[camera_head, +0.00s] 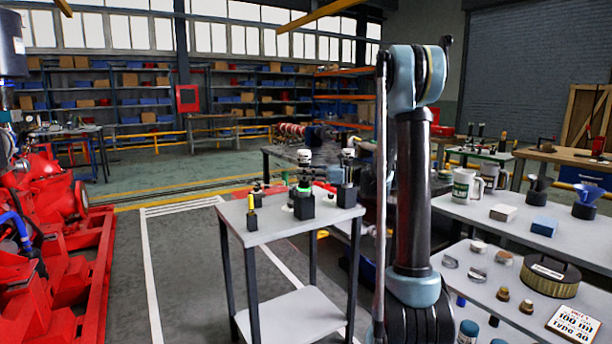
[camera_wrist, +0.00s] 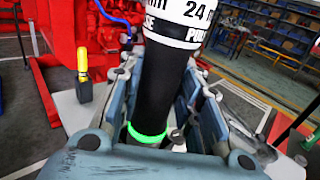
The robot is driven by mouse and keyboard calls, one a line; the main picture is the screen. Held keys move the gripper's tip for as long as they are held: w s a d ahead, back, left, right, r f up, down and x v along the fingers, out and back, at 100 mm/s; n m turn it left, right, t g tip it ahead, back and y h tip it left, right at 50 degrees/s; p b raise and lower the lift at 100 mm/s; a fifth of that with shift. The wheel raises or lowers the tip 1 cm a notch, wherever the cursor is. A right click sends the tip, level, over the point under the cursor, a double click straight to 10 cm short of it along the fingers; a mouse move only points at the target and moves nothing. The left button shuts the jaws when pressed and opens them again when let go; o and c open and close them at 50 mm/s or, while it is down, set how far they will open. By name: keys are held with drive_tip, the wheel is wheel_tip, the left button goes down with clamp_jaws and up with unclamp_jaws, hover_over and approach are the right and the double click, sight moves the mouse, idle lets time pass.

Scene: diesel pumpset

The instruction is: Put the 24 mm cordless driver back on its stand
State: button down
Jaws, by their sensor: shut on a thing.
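The 24 mm cordless driver (camera_wrist: 158,85) fills the middle of the wrist view. It has a black body, a white band with "24 mm" lettering and a lit green ring. My gripper (camera_wrist: 170,110) is shut on the body, with blue-grey fingers on both sides. The driver's top is cut off by the frame, and its lower end is hidden by the gripper. In the head view, a white-topped tool with a green ring (camera_head: 304,186) is upright on the small grey trolley (camera_head: 278,228); I cannot tell if it is the same driver. My gripper is not clear there.
A yellow-handled tool in a black block (camera_head: 252,213) stands at the trolley's left; it also shows in the wrist view (camera_wrist: 83,70). Another black block (camera_head: 347,195) stands at its right. The red engine (camera_head: 50,210) is left. Mugs and parts crowd the right bench (camera_head: 475,210).

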drive_tip(key=shift+f, duration=0.5)
drive_tip(key=c, duration=1.1)
unclamp_jaws()
drive_tip(key=d, duration=0.4)
drive_tip(key=s+d, duration=0.1)
drive_tip(key=d, duration=0.3)
drive_tip(key=s+d, duration=0.1)
drive_tip(key=d, duration=0.3)
drive_tip(key=shift+f, duration=0.1)
drive_tip(key=shift+a, duration=0.1)
drive_tip(key=s+a+f+n+g+h, duration=0.1)
drive_tip(key=s+f+n+h, duration=0.35)
drive_tip(key=s, duration=0.65)
drive_tip(key=s+a+f+n+h, duration=0.1)
drive_tip(key=s+f+n+h, duration=0.3)
drive_tip(key=s, duration=0.6)
drive_tip(key=s+d+f+n+h, duration=0.3)
drive_tip(key=s+d+n, duration=0.1)
drive_tip(key=s, duration=0.2)
drive_tip(key=s+d+f+n+h, duration=0.3)
drive_tip(key=s+d+f, duration=0.1)
drive_tip(key=s+d, duration=0.1)
drive_tip(key=s+d+f+n+h, duration=0.3)
drive_tip(key=s+d+n, duration=0.1)
drive_tip(key=s, duration=0.2)
drive_tip(key=shift+s+d+f+n, duration=0.25)
drive_tip(key=shift+s+d+n, duration=0.05)
drive_tip(key=shift+d+n, duration=0.05)
